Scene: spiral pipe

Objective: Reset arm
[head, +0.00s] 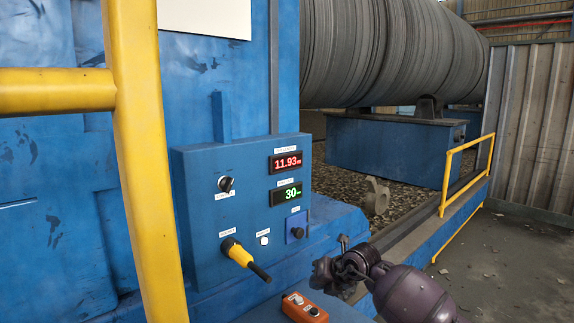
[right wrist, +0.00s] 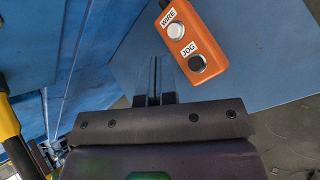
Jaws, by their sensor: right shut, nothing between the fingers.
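My right gripper (head: 328,274) comes in from the lower right in the head view. It is beside the control box and just above the orange pendant, apart from both. In the right wrist view its dark fingers (right wrist: 154,88) are together with nothing between them, over a blue surface. The orange pendant (head: 304,308) lies on the blue ledge; in the right wrist view (right wrist: 186,42) it shows a white WIRE button and a black JOG button. My left gripper is out of view.
A blue control box (head: 205,235) has a red display reading 11.93, a green display reading 30, knobs and a yellow-collared lever (head: 245,258). A yellow rail (head: 140,150) stands at left. A large spiral pipe (head: 390,50) lies behind. Open floor (head: 510,265) is at right.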

